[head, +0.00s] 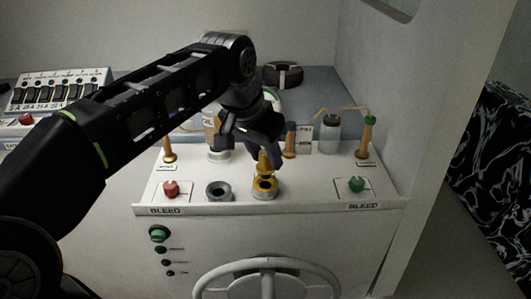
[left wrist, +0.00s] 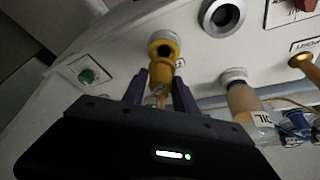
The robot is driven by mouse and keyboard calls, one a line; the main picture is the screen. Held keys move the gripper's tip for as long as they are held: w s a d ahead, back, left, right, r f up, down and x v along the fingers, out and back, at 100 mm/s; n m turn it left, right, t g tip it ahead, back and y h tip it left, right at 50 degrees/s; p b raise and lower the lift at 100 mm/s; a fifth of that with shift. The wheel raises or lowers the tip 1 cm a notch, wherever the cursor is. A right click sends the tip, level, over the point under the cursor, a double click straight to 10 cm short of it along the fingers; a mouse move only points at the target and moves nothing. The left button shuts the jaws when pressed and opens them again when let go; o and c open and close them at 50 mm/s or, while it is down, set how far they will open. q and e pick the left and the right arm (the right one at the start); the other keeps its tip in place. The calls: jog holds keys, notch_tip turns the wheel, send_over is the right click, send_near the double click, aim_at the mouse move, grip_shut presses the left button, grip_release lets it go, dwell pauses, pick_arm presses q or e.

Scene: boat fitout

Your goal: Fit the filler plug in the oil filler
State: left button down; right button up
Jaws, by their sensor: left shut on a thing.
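In the left wrist view the plug (left wrist: 161,78) sits between the fingertips (left wrist: 160,92), in line with the collar. The plug's lower end overlaps the collar's rim in the picture; I cannot tell whether they touch. My right gripper is not in view.
A grey ring opening (head: 218,191) lies left of the filler, with a red knob (head: 171,189) beyond it. A green knob (head: 356,185), a wooden-looking post (head: 367,135) and a bottle (head: 330,134) stand to the right. A steering wheel (head: 266,266) is below.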

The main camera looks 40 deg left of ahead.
aim_at(265, 167)
pick_arm(q)
jog(key=shift+f+b, duration=1.35)
jog(key=shift+f, duration=0.35)
jog(key=c, duration=0.9)
grip_release()
jog(key=v, duration=0.6)
jog(key=shift+s+r, duration=0.1)
jog(key=shift+r, duration=0.2)
jog(key=shift+s+r+p, duration=0.3)
jog(key=shift+r+p, duration=0.1)
jog(key=shift+r, duration=0.1)
